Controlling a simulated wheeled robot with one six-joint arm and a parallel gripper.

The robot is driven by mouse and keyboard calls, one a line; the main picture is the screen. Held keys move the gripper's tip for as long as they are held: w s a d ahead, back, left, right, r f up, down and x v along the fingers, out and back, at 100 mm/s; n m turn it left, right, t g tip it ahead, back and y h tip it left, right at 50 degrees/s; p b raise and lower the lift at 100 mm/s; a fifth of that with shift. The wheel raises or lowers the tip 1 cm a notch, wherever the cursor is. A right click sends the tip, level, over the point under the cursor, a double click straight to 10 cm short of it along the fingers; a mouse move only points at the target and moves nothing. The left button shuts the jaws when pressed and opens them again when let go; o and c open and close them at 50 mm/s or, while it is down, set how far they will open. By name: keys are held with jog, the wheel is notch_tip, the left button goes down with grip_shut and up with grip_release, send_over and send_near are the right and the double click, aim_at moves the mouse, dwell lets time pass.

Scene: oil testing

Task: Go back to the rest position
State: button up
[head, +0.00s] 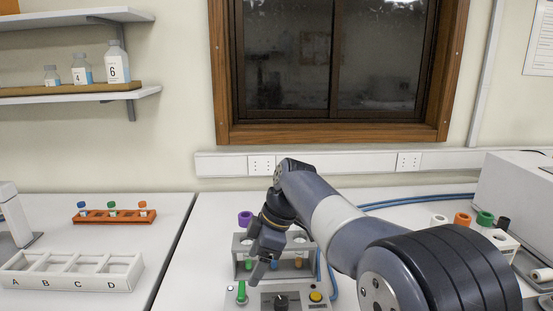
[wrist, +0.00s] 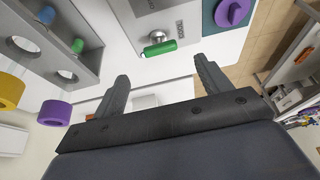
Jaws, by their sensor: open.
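My gripper (wrist: 160,92) is open in the wrist view, with nothing between its two fingers. In the head view my gripper (head: 262,270) points down in front of a grey rack (head: 240,262), above the control box.
A purple ring-shaped cap (head: 245,218) is by the rack. An orange rack (head: 114,217) with capped tubes and a white tray (head: 72,284) marked A to D are on the left bench. Coloured caps (head: 462,219) and a white machine (head: 515,195) stand at right. Blue hoses (head: 420,201) run behind my arm.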

aim_at(241, 290)
jog(key=x, duration=0.6)
jog(key=shift+a+f, duration=0.1)
jog(key=shift+f, duration=0.15)
jog(key=shift+s+a+f, duration=0.1)
jog(key=shift+a+f, duration=0.05)
jog(key=shift+f, duration=0.2)
jog(key=shift+s+r+m+t, duration=0.1)
jog(key=shift+m+t, duration=0.3)
jog(key=shift+m, duration=0.6)
jog(key=m+t+p, duration=0.1)
jog(key=m, duration=0.2)
jog(key=shift+s, duration=0.1)
jog(key=m+t, duration=0.1)
jog(key=m, duration=0.1)
jog(key=m+h+p, duration=0.1)
jog(key=m, duration=0.1)
jog(key=shift+s+a+m+t+p, duration=0.15)
jog(key=shift+m+t+p, duration=0.15)
jog(key=shift+m+t, duration=0.1)
jog(key=shift+s+a+m+t+h, duration=0.1)
jog(key=shift+m+t+h, duration=0.25)
jog(key=shift+m, duration=0.65)
jog(key=shift+m+t+h, duration=0.15)
jog(key=shift+m+h, duration=0.3)
jog(key=shift+m, duration=0.55)
jog(key=shift+a+m+h, duration=0.2)
jog(key=shift+m+h, duration=0.7)
jog(key=shift+m, duration=1.3)
jog(key=shift+v, duration=1)
